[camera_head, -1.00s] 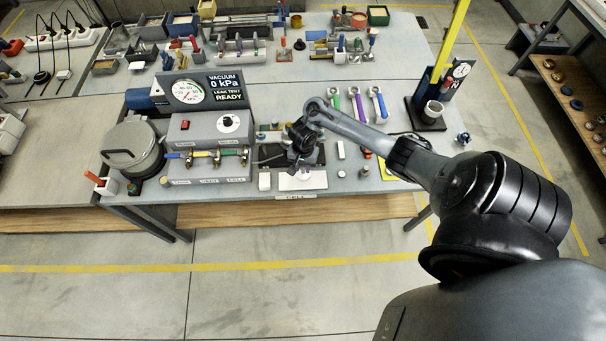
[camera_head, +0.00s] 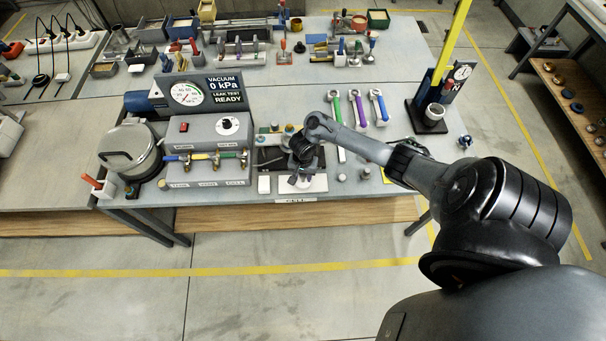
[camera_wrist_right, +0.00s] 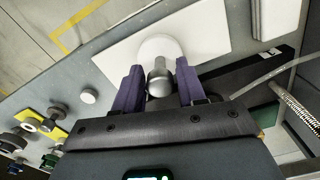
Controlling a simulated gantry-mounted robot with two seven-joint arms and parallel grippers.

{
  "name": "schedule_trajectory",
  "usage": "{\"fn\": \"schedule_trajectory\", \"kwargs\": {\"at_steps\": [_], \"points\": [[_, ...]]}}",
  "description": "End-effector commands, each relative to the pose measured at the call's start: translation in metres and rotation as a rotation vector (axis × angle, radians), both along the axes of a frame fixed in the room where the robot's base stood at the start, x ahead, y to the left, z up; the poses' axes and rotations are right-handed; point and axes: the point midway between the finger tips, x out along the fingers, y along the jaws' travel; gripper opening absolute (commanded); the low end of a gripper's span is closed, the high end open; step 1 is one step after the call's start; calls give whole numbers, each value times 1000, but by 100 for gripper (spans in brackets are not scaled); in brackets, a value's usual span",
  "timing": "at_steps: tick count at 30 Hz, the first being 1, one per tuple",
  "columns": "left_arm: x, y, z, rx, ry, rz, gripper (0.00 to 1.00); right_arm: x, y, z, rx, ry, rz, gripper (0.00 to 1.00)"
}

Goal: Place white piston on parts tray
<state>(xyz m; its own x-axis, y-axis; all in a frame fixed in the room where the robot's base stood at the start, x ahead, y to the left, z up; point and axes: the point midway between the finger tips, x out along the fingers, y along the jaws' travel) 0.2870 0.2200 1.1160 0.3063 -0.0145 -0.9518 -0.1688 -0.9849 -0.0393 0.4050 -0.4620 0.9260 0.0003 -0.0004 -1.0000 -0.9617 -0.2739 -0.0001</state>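The white piston shows in the right wrist view as a pale round disc (camera_wrist_right: 157,48) with a grey metal knob (camera_wrist_right: 159,80) nearer the camera. It is over a flat white plate (camera_wrist_right: 205,38), apparently the parts tray, which also shows in the head view (camera_head: 315,184) at the bench's front edge. My right gripper (camera_wrist_right: 160,70) points down, its purple fingers on either side of the knob. I cannot tell whether they touch it, or whether the disc rests on the plate. In the head view my right gripper (camera_head: 297,174) hides the piston. My left gripper is out of view.
A white block (camera_head: 264,185) stands left of the plate, and small cylinders (camera_head: 342,177) stand to its right. The grey control box (camera_head: 208,150) with coloured valves is farther left. Coloured-handled tools (camera_head: 358,108) lie behind. A dark tray (camera_wrist_right: 245,76) lies beside the plate.

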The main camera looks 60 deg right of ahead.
Motion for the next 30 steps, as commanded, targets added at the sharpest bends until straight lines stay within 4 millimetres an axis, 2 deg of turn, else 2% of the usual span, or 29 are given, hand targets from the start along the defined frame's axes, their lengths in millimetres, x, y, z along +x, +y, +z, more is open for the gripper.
{"fn": "schedule_trajectory", "kwargs": {"at_steps": [3,14,20,30], "points": [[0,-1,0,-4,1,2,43,0,0,0,0,0,0,54],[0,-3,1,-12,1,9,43,0,0,6,0,0,1,54],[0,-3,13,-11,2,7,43,1,0,32,0,-2,2,54],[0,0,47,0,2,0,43,0,-1,96,-2,0,1,54]]}}
